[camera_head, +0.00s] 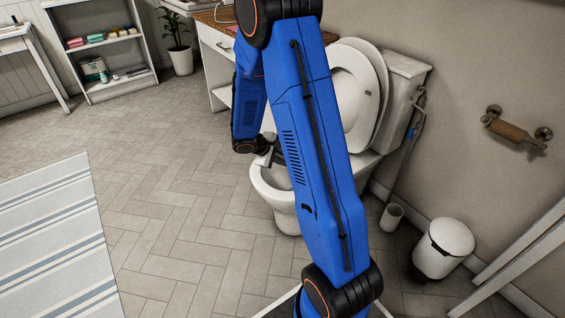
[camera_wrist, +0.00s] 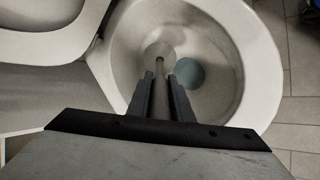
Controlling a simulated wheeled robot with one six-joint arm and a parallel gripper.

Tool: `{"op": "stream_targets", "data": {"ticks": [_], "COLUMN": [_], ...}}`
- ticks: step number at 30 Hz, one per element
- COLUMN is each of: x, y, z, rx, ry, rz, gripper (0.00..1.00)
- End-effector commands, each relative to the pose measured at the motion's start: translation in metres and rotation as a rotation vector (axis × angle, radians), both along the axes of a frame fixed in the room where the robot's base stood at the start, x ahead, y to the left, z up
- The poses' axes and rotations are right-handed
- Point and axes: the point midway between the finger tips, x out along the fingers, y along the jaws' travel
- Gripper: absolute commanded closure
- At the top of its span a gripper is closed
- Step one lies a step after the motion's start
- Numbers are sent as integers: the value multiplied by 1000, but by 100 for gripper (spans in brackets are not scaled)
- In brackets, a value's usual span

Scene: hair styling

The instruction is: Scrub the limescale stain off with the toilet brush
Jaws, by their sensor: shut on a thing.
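The toilet (camera_head: 286,222) stands with lid and seat raised, partly hidden behind my blue arm. In the wrist view its bowl (camera_wrist: 125,55) is seen from above. My gripper (camera_wrist: 160,82) is over the bowl, shut on the thin grey handle of the toilet brush (camera_wrist: 159,60). The brush points down into the bowl, its pale round head toward the bowl's middle. A round blue-grey patch (camera_wrist: 190,73), which looks like the stain, lies just right of the brush head. I cannot tell whether the head touches the bowl.
A white cup-like holder (camera_head: 391,216) and a white bin (camera_head: 443,249) stand right of the toilet. A paper roll holder (camera_head: 515,131) is on the wall. The tiled floor (camera_head: 170,210) at left is clear beside a striped rug (camera_head: 50,235).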

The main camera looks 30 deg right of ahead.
Motion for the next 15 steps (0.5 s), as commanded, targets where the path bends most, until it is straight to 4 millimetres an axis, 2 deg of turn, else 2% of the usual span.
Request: {"op": "stream_targets", "data": {"ticks": [6,15], "x": [0,-3], "y": [-7,2], "z": [6,-5], "rx": [0,0], "ry": [-1,2], "rz": [1,2], "gripper": [100,100]}}
